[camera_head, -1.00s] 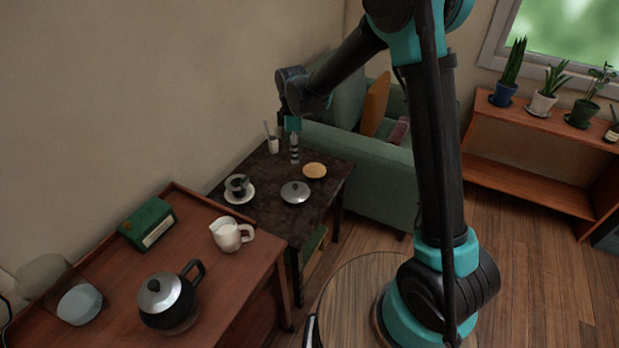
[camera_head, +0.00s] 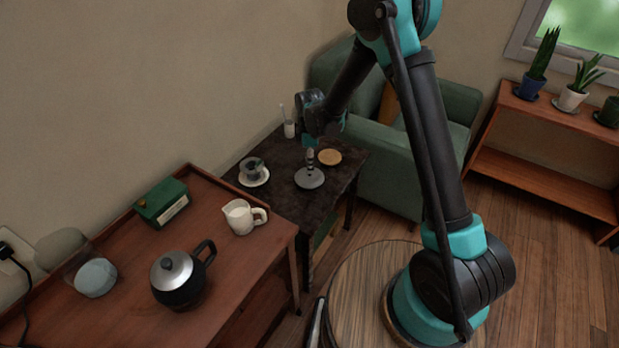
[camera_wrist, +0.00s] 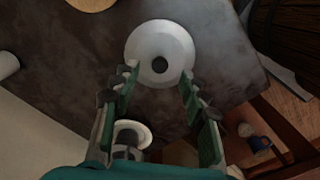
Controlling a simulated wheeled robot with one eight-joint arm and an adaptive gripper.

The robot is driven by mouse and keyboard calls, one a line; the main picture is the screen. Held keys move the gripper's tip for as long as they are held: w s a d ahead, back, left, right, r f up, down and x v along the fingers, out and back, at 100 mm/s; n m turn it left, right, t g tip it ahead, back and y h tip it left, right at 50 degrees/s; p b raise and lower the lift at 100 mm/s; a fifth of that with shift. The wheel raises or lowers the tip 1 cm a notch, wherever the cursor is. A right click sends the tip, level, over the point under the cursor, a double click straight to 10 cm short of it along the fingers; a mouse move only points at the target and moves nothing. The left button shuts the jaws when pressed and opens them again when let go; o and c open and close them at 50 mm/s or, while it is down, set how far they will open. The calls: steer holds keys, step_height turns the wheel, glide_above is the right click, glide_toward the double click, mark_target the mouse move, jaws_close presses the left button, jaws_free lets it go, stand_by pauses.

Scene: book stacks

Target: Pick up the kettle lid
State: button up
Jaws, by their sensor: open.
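A round silver-grey lid (camera_head: 309,182) lies on the dark side table (camera_head: 280,200). In the wrist view the lid (camera_wrist: 160,40) shows from above, with its dark knob near the gap between my fingertips. My gripper (camera_head: 310,160) points down just above the lid in the head view. Its fingers (camera_wrist: 158,84) are apart in the wrist view, with nothing held between them. The kettle (camera_head: 180,278) stands on the brown wooden table and has another silver lid (camera_head: 171,266) on it. Whether my fingers touch the knob cannot be told.
A cup on a saucer (camera_head: 254,173) stands left of the lid, and a tan disc (camera_head: 329,157) lies behind it. A white container (camera_head: 289,129) stands at the table's back. The wooden table holds a creamer (camera_head: 242,217) and a green box (camera_head: 162,202). An armchair (camera_head: 380,170) is behind.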

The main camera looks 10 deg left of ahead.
mark_target(309, 176)
steer(key=shift+d+f, duration=0.1)
steer(key=shift+f, duration=2.45)
jaws_close()
